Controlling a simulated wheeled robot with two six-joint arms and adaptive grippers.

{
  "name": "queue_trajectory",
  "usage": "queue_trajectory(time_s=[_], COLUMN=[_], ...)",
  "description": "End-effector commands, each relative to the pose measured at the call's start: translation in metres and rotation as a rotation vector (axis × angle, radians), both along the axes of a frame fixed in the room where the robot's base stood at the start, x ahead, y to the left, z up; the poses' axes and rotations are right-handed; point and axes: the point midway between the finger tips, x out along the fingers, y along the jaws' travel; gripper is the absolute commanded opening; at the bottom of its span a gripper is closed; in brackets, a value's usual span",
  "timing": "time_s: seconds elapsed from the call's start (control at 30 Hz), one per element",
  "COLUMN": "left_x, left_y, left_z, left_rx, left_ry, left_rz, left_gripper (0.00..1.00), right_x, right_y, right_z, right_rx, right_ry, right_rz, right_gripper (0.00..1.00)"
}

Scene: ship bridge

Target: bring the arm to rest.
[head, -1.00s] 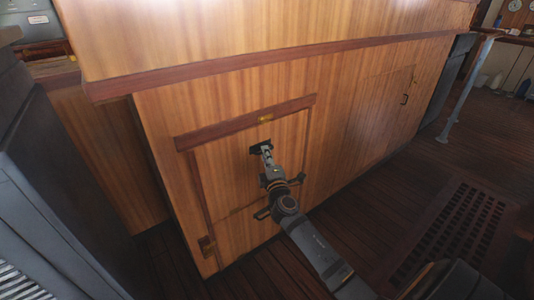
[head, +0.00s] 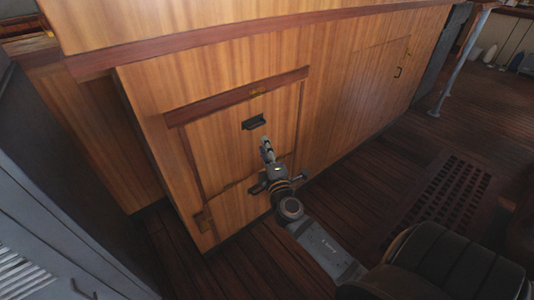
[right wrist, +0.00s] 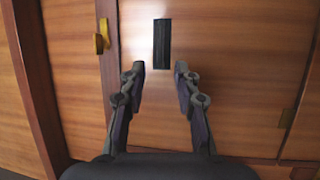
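My right gripper (head: 266,150) is in front of a wooden cabinet door, a little below a small black handle (head: 254,122). In the right wrist view my right gripper (right wrist: 160,82) has its two fingers apart with nothing between them. The black handle (right wrist: 162,45) lies beyond the fingertips there, apart from them. The door (head: 225,145) sits in its dark wood frame and looks closed. My left gripper is not in view.
A dark seat (head: 440,265) stands at the lower right. A floor grating (head: 445,195) and a metal post (head: 460,60) are at the right. Wooden floor lies open between.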

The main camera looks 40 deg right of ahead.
Motion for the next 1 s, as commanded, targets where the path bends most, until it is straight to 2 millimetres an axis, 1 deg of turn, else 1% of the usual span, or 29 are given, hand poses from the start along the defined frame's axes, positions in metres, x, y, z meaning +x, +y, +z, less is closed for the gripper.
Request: queue_trajectory(time_s=[0.03, 0.1, 0.2, 0.3, 0.73, 0.8, 0.87, 0.93, 0.97, 1.0], left_x=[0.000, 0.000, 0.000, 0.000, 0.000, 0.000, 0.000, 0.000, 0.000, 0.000], left_y=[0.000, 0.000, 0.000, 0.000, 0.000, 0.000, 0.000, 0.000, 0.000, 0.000], left_z=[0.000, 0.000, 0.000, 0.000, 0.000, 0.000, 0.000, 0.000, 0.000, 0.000], left_rx=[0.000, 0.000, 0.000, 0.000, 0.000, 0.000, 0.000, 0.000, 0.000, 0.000], left_ry=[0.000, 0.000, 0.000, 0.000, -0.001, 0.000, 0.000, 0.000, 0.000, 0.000], left_rz=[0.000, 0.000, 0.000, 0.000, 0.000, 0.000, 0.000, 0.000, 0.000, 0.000], left_gripper=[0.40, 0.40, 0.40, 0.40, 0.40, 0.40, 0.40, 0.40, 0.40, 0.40], right_x=[-0.009, -0.018, -0.025, -0.028, -0.027, -0.028, -0.033, -0.044, -0.052, -0.064], right_y=[0.003, 0.006, 0.008, 0.009, 0.009, 0.007, 0.000, -0.014, -0.020, -0.028], right_z=[-0.002, -0.003, -0.004, -0.004, -0.004, -0.006, -0.014, -0.035, -0.050, -0.073], right_rx=[0.001, 0.001, 0.000, 0.001, 0.001, 0.020, 0.081, 0.223, 0.303, 0.423], right_ry=[0.002, 0.001, 0.000, -0.001, -0.001, 0.003, 0.015, 0.050, 0.077, 0.123], right_rz=[0.000, 0.000, 0.000, 0.000, 0.000, -0.010, -0.043, -0.119, -0.163, -0.231], right_gripper=[0.32, 0.32, 0.32, 0.32, 0.32, 0.32, 0.32, 0.32, 0.32, 0.32])
